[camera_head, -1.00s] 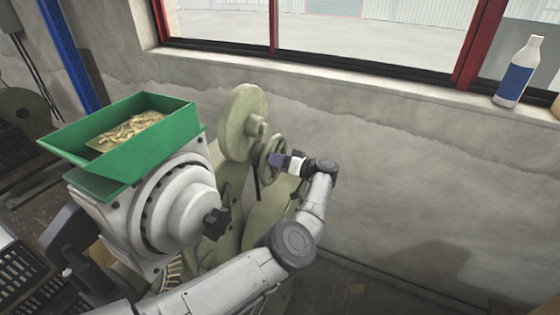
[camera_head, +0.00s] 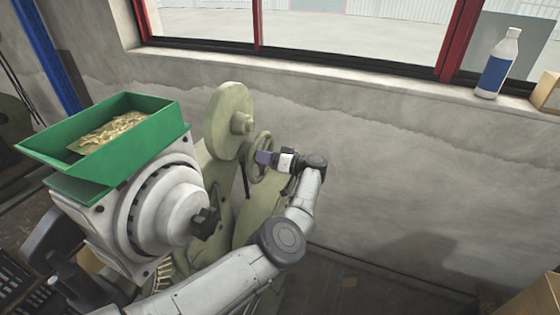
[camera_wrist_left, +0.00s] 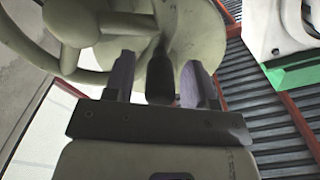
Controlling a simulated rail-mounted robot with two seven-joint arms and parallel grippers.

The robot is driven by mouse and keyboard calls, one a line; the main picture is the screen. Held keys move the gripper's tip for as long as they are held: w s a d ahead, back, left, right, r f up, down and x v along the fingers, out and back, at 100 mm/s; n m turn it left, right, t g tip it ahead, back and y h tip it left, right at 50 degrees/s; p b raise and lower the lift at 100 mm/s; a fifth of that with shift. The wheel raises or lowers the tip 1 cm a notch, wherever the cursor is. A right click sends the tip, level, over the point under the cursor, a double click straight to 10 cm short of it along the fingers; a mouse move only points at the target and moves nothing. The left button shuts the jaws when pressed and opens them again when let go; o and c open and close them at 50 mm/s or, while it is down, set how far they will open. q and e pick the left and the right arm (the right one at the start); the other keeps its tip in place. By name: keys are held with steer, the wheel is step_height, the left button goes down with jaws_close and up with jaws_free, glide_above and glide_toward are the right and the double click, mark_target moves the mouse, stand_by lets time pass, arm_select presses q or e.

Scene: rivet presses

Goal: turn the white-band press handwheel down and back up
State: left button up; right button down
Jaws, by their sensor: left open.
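The press handwheel (camera_head: 257,152) is a pale green spoked wheel on the right side of the press, below a large round disc (camera_head: 229,122). It also shows at the top left of the left wrist view (camera_wrist_left: 92,22). My left gripper (camera_head: 266,157) is at the wheel's right side. In the left wrist view my left gripper (camera_wrist_left: 160,78) has its fingers apart, with a dark handle (camera_wrist_left: 160,72) between them. I cannot tell whether they touch it. I cannot make out a white band on this press. My right gripper is not in view.
A green bin (camera_head: 62,143) of brass-coloured rivets tops the press, above a grey drum (camera_head: 170,210) with a black knob (camera_head: 204,222). A concrete wall (camera_head: 400,170) stands close behind. A white bottle with a blue label (camera_head: 497,65) stands on the window sill.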

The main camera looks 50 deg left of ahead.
arm_select(q)
steer(key=b+v, duration=1)
steer(key=v, duration=0.3)
steer(key=shift+d, duration=0.2)
steer(key=shift+w, duration=0.1)
